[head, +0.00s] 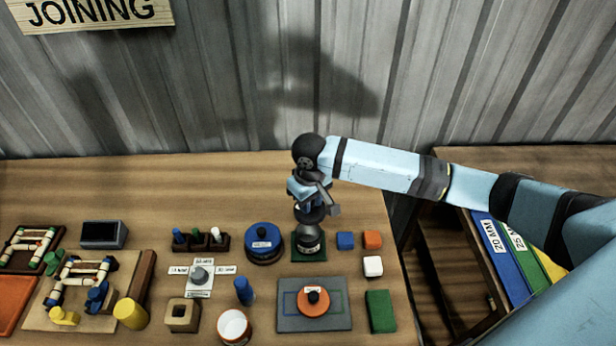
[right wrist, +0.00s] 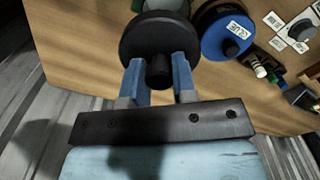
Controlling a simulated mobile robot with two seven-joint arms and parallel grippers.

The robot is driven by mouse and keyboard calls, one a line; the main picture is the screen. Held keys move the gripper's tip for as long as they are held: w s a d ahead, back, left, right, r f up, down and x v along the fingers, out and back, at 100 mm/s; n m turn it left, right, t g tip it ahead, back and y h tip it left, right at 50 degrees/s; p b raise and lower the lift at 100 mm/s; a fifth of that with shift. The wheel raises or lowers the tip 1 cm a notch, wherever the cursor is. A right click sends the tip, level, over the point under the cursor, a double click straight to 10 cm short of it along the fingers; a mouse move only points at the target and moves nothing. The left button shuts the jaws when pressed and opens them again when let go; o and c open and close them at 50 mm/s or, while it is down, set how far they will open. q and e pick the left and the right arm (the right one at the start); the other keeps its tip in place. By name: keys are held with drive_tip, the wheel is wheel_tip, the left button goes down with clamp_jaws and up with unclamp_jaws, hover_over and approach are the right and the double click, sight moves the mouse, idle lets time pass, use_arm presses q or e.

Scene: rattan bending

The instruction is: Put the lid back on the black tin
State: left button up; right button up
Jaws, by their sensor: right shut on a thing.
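The black tin (head: 309,242) stands on a small green mat (head: 301,258) toward the back of the table. My right gripper (head: 312,197) points down above it. In the right wrist view my right gripper (right wrist: 160,82) is shut on the knob of a round black lid (right wrist: 135,42), one blue finger on each side. The lid looks roughly level and over the tin. My left gripper is not in view.
A blue lidded tin (head: 264,246) stands close to the left. An open orange tin (head: 234,328) with a white inside is in front. An orange lid (head: 317,306) lies on a grey mat (head: 287,322). Small blue (head: 345,240), orange (head: 373,239) and white (head: 373,266) blocks are on the right.

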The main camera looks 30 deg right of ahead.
sight(308, 220)
drive_tip(key=shift+s+a+f+n, duration=0.1)
drive_tip(key=shift+s+a+n, duration=0.1)
drive_tip(key=shift+a+n, duration=0.1)
drive_tip(key=shift+s+a+f, duration=0.1)
drive_tip(key=shift+a+f, duration=0.1)
drive_tip(key=shift+f, duration=0.15)
drive_tip(key=shift+d+f+b, duration=0.1)
drive_tip(key=shift+f+b, duration=1.35)
drive_tip(key=shift+b, duration=0.15)
drive_tip(key=shift+f+b, duration=0.7)
drive_tip(key=shift+b, duration=0.25)
drive_tip(key=shift+f, duration=0.9)
use_arm(q)
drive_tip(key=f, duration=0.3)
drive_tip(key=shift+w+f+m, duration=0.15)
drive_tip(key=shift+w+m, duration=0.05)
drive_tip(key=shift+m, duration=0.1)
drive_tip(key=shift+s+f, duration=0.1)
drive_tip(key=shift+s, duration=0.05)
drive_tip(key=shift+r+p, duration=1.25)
drive_tip(key=shift+p, duration=0.25)
use_arm(e)
drive_tip(key=shift+r, duration=0.1)
